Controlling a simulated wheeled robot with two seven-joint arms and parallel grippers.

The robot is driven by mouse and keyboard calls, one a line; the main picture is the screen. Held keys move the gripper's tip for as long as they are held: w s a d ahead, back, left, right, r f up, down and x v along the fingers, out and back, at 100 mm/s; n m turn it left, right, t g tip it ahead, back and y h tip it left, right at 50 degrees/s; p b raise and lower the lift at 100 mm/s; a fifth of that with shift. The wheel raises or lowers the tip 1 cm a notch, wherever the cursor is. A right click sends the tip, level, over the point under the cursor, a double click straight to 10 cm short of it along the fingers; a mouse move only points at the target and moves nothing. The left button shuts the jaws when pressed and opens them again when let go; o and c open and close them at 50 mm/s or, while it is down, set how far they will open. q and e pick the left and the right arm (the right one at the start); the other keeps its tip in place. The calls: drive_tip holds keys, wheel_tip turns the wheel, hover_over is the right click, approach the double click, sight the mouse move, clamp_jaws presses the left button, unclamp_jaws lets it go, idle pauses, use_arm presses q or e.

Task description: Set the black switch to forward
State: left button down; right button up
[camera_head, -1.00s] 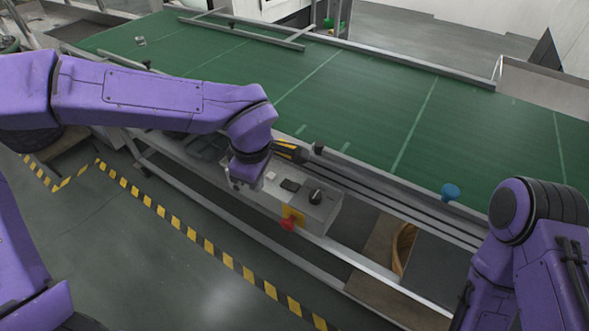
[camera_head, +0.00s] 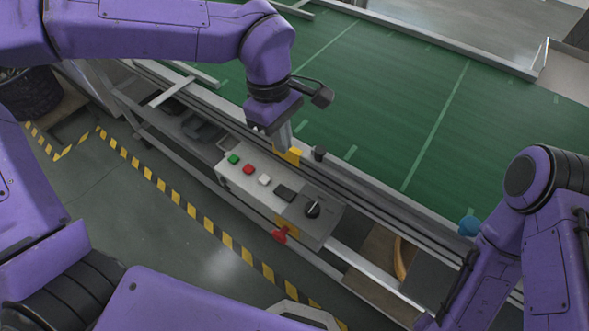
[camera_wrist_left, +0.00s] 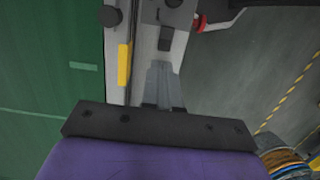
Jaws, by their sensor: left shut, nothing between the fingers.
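The black switch (camera_head: 312,208) is a round knob on a dark plate at the right end of the grey control box (camera_head: 324,228). Its exact pointing direction is too small to tell. My left gripper (camera_head: 285,146) is shut and empty, pointing down behind the box's back edge, up-left of the switch and apart from it. In the left wrist view its shut fingers (camera_wrist_left: 160,72) show near the box, and the dark switch plate (camera_wrist_left: 168,12) is at the top edge. My right gripper is out of view; only the right arm shows.
The box also carries a green button (camera_head: 233,159), a red button (camera_head: 248,169), a white button (camera_head: 265,180) and a dark rectangle (camera_head: 285,193). A red mushroom button (camera_head: 280,234) sticks out in front. A green belt (camera_head: 400,110) lies behind. A black post (camera_head: 320,154) stands near the gripper.

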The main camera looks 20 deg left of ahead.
use_arm(q)
drive_tip(key=s, duration=0.1)
drive_tip(key=p, duration=0.1)
approach(291, 192)
drive_tip(key=f, duration=0.6)
drive_tip(key=shift+s+d+f, duration=0.2)
drive_tip(key=shift+d+f, duration=0.2)
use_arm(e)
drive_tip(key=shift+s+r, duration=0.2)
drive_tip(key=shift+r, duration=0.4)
